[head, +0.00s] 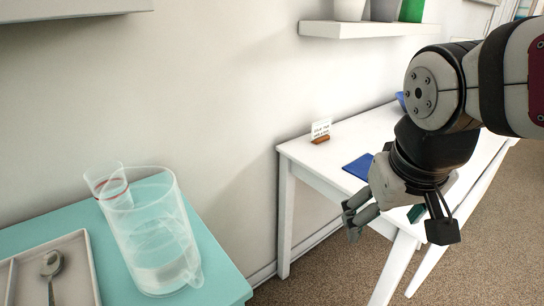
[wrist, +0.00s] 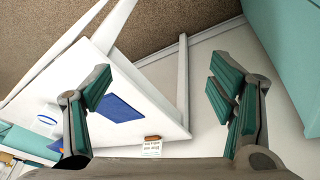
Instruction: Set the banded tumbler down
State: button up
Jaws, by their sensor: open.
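A clear tumbler with a red band (head: 97,181) shows at the left in the head view, on the teal counter side. It leans and overlaps a large clear pitcher (head: 150,235); I cannot tell whether it is behind the pitcher or partly in it. My gripper (head: 400,222) is open and empty, well to the right of the tumbler, near the front edge of the white table (head: 318,160). The wrist view shows my gripper's spread fingers (wrist: 160,98) with nothing between them. The tumbler does not show in the wrist view.
The teal counter (head: 222,270) also bears a tray (head: 84,270) with a spoon (head: 51,270). On the white table are a blue mat (head: 357,166) and a small card in a wooden holder (head: 320,132). A wall shelf (head: 365,29) hangs above. A floor gap separates counter and table.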

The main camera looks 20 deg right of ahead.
jog(key=s+a+n+g+y, duration=0.1)
jog(key=s+a+n+g, duration=0.1)
jog(key=s+a, duration=0.5)
jog(key=s+g, duration=0.1)
jog(key=s, duration=0.4)
jog(key=shift+s+f+y, duration=0.15)
jog(key=shift+f+y, duration=0.15)
jog(key=shift+y, duration=0.1)
notch_tip(320, 180, up, 27)
jog(key=t+p, duration=0.3)
jog(key=p, duration=2.2)
jog(key=shift+d+t, duration=0.2)
jog(key=shift+t, duration=0.2)
